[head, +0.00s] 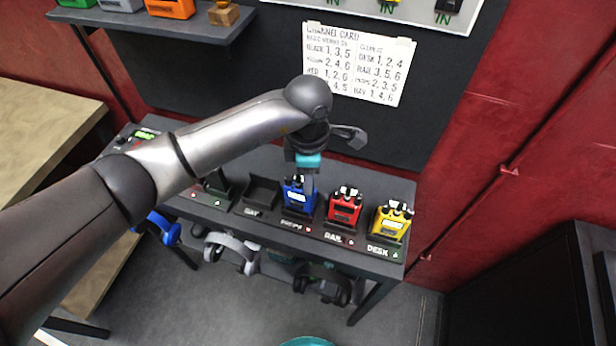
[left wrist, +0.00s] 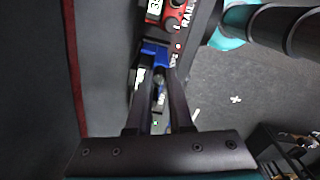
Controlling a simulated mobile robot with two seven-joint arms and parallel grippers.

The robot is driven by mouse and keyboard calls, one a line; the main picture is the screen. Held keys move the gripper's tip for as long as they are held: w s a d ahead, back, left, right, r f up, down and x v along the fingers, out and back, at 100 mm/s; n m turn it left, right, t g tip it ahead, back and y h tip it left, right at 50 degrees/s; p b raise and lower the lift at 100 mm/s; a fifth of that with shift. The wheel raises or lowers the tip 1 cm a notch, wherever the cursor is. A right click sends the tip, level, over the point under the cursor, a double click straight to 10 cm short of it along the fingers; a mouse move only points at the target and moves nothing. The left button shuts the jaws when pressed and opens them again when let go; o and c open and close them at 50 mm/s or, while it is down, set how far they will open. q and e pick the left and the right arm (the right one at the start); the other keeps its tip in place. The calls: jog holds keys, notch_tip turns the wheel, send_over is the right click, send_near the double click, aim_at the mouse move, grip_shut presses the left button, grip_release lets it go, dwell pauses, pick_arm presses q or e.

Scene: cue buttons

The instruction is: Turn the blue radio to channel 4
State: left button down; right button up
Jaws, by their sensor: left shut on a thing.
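The blue radio (head: 299,197) stands upright in a cradle labelled PROPS on the dark table. My left gripper (head: 306,172) is directly above it, pointing down, with its fingers at the radio's top. In the left wrist view the fingers (left wrist: 160,84) are closed together at the blue radio (left wrist: 153,52), on its top part. The fingers hide the knob, so its channel setting cannot be read. A small light by this cradle looks red. My right gripper is not in view.
A red radio (head: 345,206) and a yellow radio (head: 392,221) stand close by on the right, in cradles labelled RAIL and DESK. An empty BAY cradle (head: 261,194) is on the left. A channel card (head: 357,62) hangs behind. Headsets (head: 232,250) hang below the table's front edge.

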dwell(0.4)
pick_arm(q)
jog(key=shift+f+m+b, duration=0.1)
jog(key=shift+m+b, duration=0.5)
jog(key=shift+b, duration=0.15)
jog(key=m+b, duration=0.5)
jog(key=b, duration=0.1)
jog(key=shift+m+b, duration=0.9)
jog(key=shift+b, duration=0.2)
jog(key=c, duration=0.8)
grip_release()
notch_tip(320, 180, up, 16)
jog(key=shift+f+b, duration=0.25)
jog(key=shift+b, duration=0.15)
